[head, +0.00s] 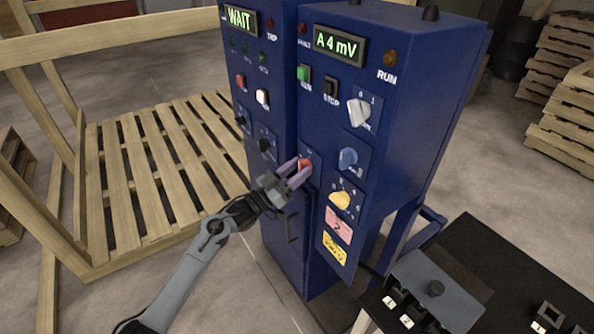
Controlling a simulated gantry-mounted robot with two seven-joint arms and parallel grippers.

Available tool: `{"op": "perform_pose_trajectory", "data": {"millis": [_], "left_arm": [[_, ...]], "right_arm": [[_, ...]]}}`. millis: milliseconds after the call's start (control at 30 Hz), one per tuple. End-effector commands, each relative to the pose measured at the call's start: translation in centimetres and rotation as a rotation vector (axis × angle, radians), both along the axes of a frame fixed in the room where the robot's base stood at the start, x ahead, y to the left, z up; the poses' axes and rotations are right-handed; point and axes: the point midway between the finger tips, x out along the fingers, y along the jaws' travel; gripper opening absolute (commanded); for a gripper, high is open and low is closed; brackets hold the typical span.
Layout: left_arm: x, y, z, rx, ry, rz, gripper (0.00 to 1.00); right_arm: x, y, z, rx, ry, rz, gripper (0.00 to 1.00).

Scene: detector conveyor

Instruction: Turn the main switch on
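A red rotary switch (305,163) sits on a small dark plate on the front of the blue cabinet, low and near the seam between its two sections. I take it to be the main switch; its label is too small to read. My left gripper (303,168) is at this switch, with one finger on each side of the red handle. I cannot tell whether the fingers press on it or only stand around it. The fingers partly hide the switch, so its setting is unclear. My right gripper is not in view.
The cabinet shows a WAIT display (240,20) and an "A 4 mV" display (339,44). White (358,112), blue (348,158) and yellow (341,200) knobs are to the right of the red switch. A wooden pallet frame (160,165) stands left; a black conveyor (500,270) is lower right.

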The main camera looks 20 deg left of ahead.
Motion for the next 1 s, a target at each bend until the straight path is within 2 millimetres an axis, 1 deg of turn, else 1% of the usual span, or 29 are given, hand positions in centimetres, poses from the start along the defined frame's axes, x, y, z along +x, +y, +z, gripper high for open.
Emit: {"op": "perform_pose_trajectory", "data": {"millis": [167, 267, 700, 900, 1000], "left_arm": [[-0.3, 0.2, -0.2, 0.0, 0.001, 0.0, 0.41], [-0.9, 0.7, -0.4, 0.001, 0.001, 0.0, 0.41], [-6.2, 4.6, -3.1, 0.001, 0.002, 0.0, 0.41], [-7.6, 5.6, -3.9, 0.0, 0.001, -0.001, 0.41], [-7.9, 5.9, -4.1, 0.0, 0.0, -0.001, 0.41]], "right_arm": [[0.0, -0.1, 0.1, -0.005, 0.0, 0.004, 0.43], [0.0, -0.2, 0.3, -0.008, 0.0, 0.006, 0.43], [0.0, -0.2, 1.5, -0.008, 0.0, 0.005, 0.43], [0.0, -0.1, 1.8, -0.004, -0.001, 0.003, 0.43], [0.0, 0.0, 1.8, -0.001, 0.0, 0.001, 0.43]]}}
